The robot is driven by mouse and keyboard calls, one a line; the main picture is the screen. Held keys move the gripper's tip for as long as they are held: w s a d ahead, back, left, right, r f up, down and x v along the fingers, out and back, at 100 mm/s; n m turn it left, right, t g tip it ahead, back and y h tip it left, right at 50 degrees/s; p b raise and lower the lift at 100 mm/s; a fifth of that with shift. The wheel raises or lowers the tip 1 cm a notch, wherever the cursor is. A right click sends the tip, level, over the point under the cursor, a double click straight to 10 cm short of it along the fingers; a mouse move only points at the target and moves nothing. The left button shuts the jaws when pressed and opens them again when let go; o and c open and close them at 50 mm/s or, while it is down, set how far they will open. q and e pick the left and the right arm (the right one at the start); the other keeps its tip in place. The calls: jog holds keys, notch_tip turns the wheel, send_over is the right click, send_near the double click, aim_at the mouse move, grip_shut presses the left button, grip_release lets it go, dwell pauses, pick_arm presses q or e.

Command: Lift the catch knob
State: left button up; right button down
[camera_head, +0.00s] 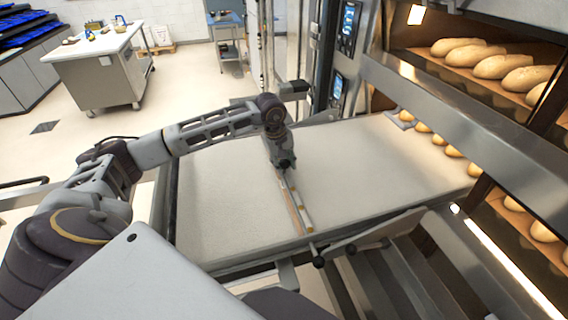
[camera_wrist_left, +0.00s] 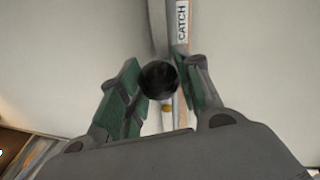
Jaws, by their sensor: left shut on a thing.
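The catch knob (camera_wrist_left: 158,80) is a round black ball in the left wrist view. It sits between the two green-padded fingers of my left gripper (camera_wrist_left: 160,92), which is shut on it. A strip with a white CATCH label (camera_wrist_left: 182,20) runs behind the knob. In the head view my left gripper (camera_head: 283,163) points down at the far end of a narrow metal strip (camera_head: 296,205) lying on the pale loader surface (camera_head: 225,205). My right gripper is not in view.
Deck ovens with loaves (camera_head: 480,56) stand at the right, behind a broad metal bar (camera_head: 450,105). A dark-knobbed lever (camera_head: 350,249) is at the loader's near edge.

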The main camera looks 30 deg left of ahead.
pick_arm(q)
grip_shut()
jog(key=shift+w+r+b, duration=0.1)
jog(key=shift+r+b, duration=0.25)
jog(key=shift+r, duration=0.7)
jog(key=o, duration=0.9)
grip_release()
jog(key=shift+r, duration=0.1)
notch_tip(320, 180, up, 12)
jog(key=s+a, duration=0.1)
jog(key=s, duration=0.1)
jog(key=shift+f, duration=0.2)
jog(key=shift+s, duration=0.15)
